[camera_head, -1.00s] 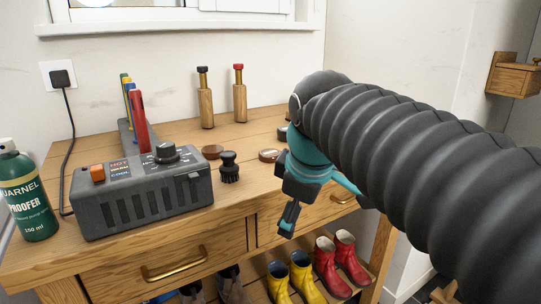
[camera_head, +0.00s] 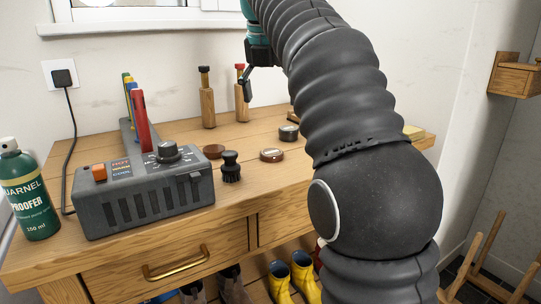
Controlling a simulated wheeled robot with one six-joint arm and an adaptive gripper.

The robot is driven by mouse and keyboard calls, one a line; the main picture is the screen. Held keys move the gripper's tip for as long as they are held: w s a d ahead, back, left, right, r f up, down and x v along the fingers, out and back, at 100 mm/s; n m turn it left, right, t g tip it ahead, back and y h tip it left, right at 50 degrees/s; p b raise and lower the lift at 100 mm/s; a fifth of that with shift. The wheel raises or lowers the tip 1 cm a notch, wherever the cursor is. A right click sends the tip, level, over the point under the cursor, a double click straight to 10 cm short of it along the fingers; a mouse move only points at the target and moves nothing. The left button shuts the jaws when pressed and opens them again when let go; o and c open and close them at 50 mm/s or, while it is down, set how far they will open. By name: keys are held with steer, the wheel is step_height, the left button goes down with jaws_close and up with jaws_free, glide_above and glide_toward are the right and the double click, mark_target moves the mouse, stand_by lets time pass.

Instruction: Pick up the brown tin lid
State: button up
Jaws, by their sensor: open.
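A plain brown disc (camera_head: 213,151), which looks like the brown tin lid, lies flat on the wooden table just behind the dark brush. A round brown tin (camera_head: 271,155) with a pale label on top sits to its right. A dark greenish tin (camera_head: 289,132) stands behind that one. My gripper (camera_head: 247,84) is raised near the red-topped wooden handle at the back, apart from the disc. It is open, with only a finger and part of its teal body showing. The arm hides the right part of the table.
A grey heater box (camera_head: 145,200) with an orange switch and a dark brush (camera_head: 230,168) stand close to the disc. Two wooden handles (camera_head: 208,100) stand upright at the back. A green spray bottle (camera_head: 30,195) is at left. Boots (camera_head: 303,275) stand below.

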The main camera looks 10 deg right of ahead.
steer(key=b, duration=0.2)
glide_above(272, 152)
steer(key=s, duration=0.2)
step_height(272, 152, down, 8)
steer(key=shift+w+a, duration=0.15)
steer(key=x, duration=0.2)
steer(key=b+x, duration=0.1)
steer(key=x, duration=0.1)
steer(key=shift+a, duration=0.4)
steer(key=shift+w+d+f, duration=0.1)
steer(key=shift+w+f, duration=0.05)
steer(key=shift+f, duration=0.5)
steer(key=c, duration=0.9)
